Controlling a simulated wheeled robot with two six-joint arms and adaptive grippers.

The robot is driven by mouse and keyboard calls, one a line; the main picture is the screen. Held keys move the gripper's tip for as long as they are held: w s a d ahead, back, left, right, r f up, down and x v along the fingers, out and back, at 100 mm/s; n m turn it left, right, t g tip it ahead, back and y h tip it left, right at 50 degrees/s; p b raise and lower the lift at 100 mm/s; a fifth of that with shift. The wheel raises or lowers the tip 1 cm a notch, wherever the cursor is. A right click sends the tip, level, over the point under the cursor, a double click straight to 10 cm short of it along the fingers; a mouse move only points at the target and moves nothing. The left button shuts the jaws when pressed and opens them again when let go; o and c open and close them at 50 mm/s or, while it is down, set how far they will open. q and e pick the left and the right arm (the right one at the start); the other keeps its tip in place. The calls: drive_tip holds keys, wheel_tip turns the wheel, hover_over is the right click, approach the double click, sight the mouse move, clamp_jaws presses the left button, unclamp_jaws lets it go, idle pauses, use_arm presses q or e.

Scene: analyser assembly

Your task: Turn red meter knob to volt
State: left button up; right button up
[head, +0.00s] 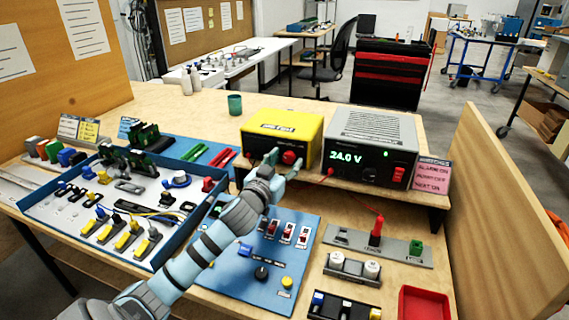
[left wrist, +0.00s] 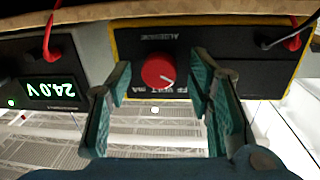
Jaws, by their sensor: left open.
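The yellow meter (head: 283,132) stands on the raised shelf at the back of the bench. Its round red knob (head: 290,158) is on the front face, partly hidden by my gripper. In the left wrist view, which is upside down, the red knob (left wrist: 157,71) shows between my fingers, with a small white mark toward its lower right. Lettering including "mA" sits by the knob, partly covered. My left gripper (head: 284,166) is open in front of the meter; in the wrist view its fingers (left wrist: 160,88) lie either side of the knob. I cannot tell whether they touch it.
A grey power supply (head: 371,145) reading 24.0 V stands right of the meter, with red leads. A blue panel (head: 262,245) with switches lies below my arm. A blue-rimmed tray (head: 160,258) of parts is at left. A pink note (head: 433,176) stands at right.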

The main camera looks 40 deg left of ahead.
use_arm(q)
clamp_jaws()
drive_tip(key=shift+r+m+p, duration=0.15)
drive_tip(key=shift+m+p, duration=0.25)
drive_tip(key=shift+p, duration=0.3)
drive_tip(key=m+p, duration=0.5)
drive_tip(key=p, duration=0.1)
drive_tip(key=shift+r+m+g+p, duration=0.15)
drive_tip(key=shift+m+g+p, duration=0.15)
drive_tip(key=shift+p, duration=0.05)
drive_tip(key=shift+m+p, duration=1.1)
drive_tip(key=shift+m, duration=0.1)
drive_tip(key=shift+m+p, duration=0.8)
drive_tip(key=shift+m, duration=0.3)
drive_tip(key=shift+g+y, duration=0.3)
drive_tip(key=shift+f, duration=0.2)
